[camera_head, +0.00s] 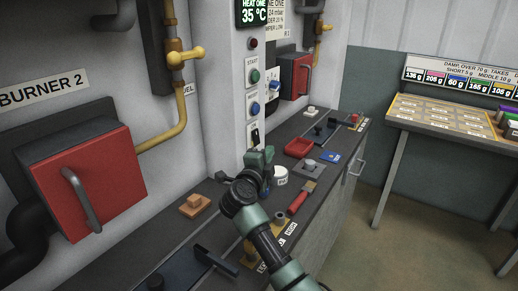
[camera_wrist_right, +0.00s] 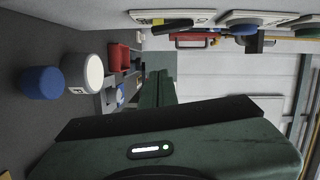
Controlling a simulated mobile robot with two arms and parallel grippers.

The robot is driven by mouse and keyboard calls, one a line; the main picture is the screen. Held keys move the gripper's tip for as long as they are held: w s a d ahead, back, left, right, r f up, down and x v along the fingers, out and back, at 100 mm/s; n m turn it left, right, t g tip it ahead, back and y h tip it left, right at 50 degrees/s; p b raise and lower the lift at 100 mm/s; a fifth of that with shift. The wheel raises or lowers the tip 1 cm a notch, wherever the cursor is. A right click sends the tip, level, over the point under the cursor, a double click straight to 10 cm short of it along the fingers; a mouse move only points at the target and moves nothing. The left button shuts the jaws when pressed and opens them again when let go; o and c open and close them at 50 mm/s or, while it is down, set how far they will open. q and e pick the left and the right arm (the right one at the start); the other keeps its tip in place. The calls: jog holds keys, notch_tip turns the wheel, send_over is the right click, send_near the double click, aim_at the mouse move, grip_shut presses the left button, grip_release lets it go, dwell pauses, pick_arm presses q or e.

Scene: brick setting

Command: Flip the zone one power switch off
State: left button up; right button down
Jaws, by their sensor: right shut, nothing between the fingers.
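The zone one panel (camera_head: 224,100) is a white column with a "HEAT ONE 35 °C" display at its top. Low on it, under an "ON" label, is a black power switch (camera_head: 255,135); whether it is set on or off I cannot tell. In the right wrist view the switch (camera_wrist_right: 172,26) juts from its white plate at the top edge. My right gripper (camera_head: 267,154) is just below the switch in the head view, apparently close to it; contact is unclear. Its green fingers (camera_wrist_right: 160,86) are shut and empty in the wrist view. My left gripper is not in view.
Above the switch are a blue button (camera_head: 255,108) and a green start button (camera_head: 255,76). The dark counter (camera_head: 205,230) holds a red tray (camera_head: 299,147), a white cup (camera_head: 280,178) and a wooden block (camera_head: 194,206). A red burner door (camera_head: 85,180) is at left.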

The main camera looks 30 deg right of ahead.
aim_at(256, 138)
jog(key=shift+w+a+f, duration=0.1)
jog(key=shift+w+a, duration=0.05)
jog(key=shift+w, duration=0.6)
jog(key=shift+w+a+f, duration=0.15)
jog(key=shift+w+a, duration=0.05)
jog(key=shift+w, duration=0.5)
jog(key=shift+w+a+f, duration=0.1)
jog(key=shift+w+a, duration=0.05)
jog(key=shift+w, duration=0.6)
jog(key=shift+w+a+f+m+b, duration=0.15)
jog(key=shift+w+a+m+b, duration=0.25)
jog(key=shift+b, duration=0.5)
jog(key=shift+s+d, duration=0.1)
jog(key=shift+d, duration=0.1)
